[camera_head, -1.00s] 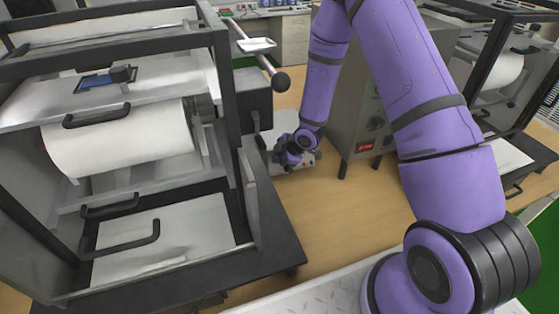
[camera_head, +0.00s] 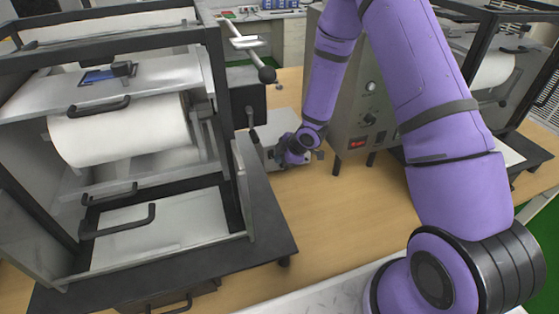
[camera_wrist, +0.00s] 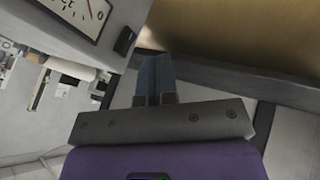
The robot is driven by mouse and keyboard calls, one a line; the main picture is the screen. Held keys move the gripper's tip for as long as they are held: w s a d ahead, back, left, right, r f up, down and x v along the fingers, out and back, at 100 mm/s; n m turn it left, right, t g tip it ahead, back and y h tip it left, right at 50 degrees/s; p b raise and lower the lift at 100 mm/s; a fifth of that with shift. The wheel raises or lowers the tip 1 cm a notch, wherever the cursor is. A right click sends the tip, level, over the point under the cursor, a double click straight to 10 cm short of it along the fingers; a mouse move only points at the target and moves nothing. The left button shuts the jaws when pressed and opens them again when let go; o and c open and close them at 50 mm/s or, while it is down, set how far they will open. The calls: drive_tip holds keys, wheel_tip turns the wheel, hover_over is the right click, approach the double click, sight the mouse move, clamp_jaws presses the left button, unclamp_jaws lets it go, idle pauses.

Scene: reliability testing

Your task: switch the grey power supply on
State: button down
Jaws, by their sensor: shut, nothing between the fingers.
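The low light-grey box that I take for the power supply (camera_head: 285,122) stands on the bench, partly hidden behind my gripper in the head view. In the wrist view, a panel with a white dial gauge (camera_wrist: 80,14) and a black switch (camera_wrist: 125,41) fills the upper left. The switch's position cannot be made out. My gripper (camera_wrist: 154,60) is shut and empty, with its fingertips just right of and below the switch in the picture. I cannot tell whether they touch the panel. In the head view my gripper (camera_head: 287,158) is at the box's front.
A black-framed machine with a white roll (camera_head: 120,133) stands close on the left, its ball-ended lever (camera_head: 267,75) reaching toward my arm. A taller grey cabinet with a red display (camera_head: 358,143) stands right of my gripper. The wooden bench (camera_head: 320,215) in front is clear.

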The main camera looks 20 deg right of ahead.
drive_tip(key=v, duration=0.8)
drive_tip(key=shift+s, duration=0.2)
